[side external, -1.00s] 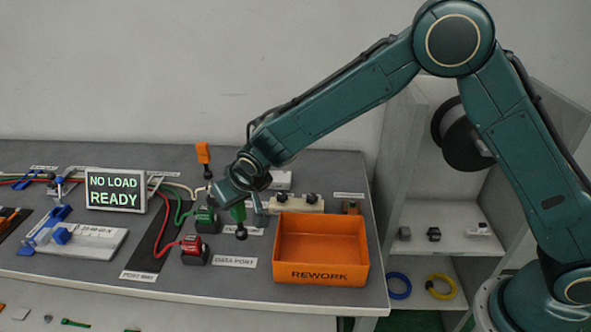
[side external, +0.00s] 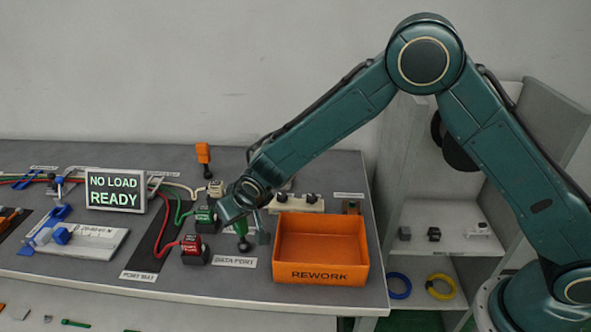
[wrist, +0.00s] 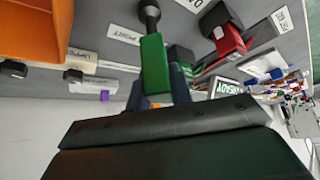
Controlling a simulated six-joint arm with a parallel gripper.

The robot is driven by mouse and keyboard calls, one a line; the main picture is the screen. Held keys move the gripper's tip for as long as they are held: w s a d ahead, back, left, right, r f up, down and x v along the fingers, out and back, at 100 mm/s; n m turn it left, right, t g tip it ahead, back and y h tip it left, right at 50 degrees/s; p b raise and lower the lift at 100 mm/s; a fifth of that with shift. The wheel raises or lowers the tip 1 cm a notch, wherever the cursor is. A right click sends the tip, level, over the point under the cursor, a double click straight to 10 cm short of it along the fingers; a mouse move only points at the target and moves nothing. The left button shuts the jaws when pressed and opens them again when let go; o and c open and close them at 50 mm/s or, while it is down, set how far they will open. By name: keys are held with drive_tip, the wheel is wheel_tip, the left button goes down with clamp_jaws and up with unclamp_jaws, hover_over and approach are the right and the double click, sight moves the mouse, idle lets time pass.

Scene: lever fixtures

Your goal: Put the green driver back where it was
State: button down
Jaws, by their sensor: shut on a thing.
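The green driver (side external: 241,227) has a green handle and a dark lower end, and it stands about upright under my gripper (side external: 243,214). My gripper is shut on its handle. The driver is just left of the orange REWORK bin, behind the DATA PORT label (side external: 234,262). I cannot tell whether its dark end touches the table. In the wrist view the green handle (wrist: 154,66) sits between the blue-grey fingers, with the dark end pointing to the top edge.
The orange REWORK bin (side external: 320,277) stands close on the right. Red (side external: 194,250) and green (side external: 205,219) cabled plugs stand close on the left. A cream block (side external: 297,203) with dark knobs is behind the bin. A NO LOAD READY screen (side external: 115,190) stands further left.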

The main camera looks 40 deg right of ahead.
drive_tip(key=shift+f, duration=0.1)
drive_tip(key=c, duration=1.3)
unclamp_jaws()
drive_tip(key=shift+o, duration=0.2)
drive_tip(key=v, duration=1.2)
